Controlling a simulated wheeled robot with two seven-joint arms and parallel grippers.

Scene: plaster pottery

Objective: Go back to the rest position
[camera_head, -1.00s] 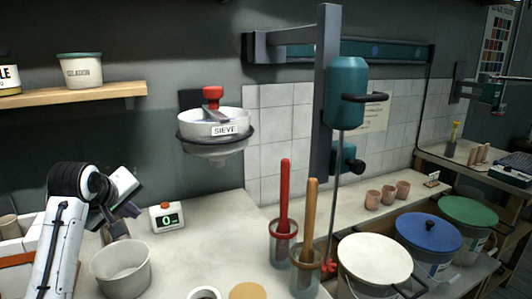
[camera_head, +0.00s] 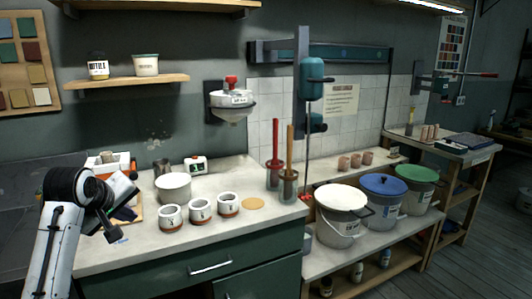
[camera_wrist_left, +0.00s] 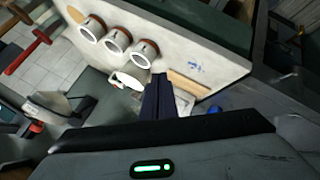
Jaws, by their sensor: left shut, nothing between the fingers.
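My left gripper (camera_head: 112,232) is at the left of the head view, in front of the counter's left end, with its fingers pointing down. In the left wrist view its dark fingers (camera_wrist_left: 157,80) are together with nothing between them. The white counter (camera_head: 215,188) lies beyond and to the right of it. My right gripper is in neither view.
A white bowl (camera_head: 173,188), several labelled cups (camera_head: 201,210) and a tan disc (camera_head: 253,203) stand on the counter. A sieve (camera_head: 231,99) hangs on the wall. Lidded buckets (camera_head: 341,198) stand at the right. Open floor (camera_head: 470,250) shows at far right.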

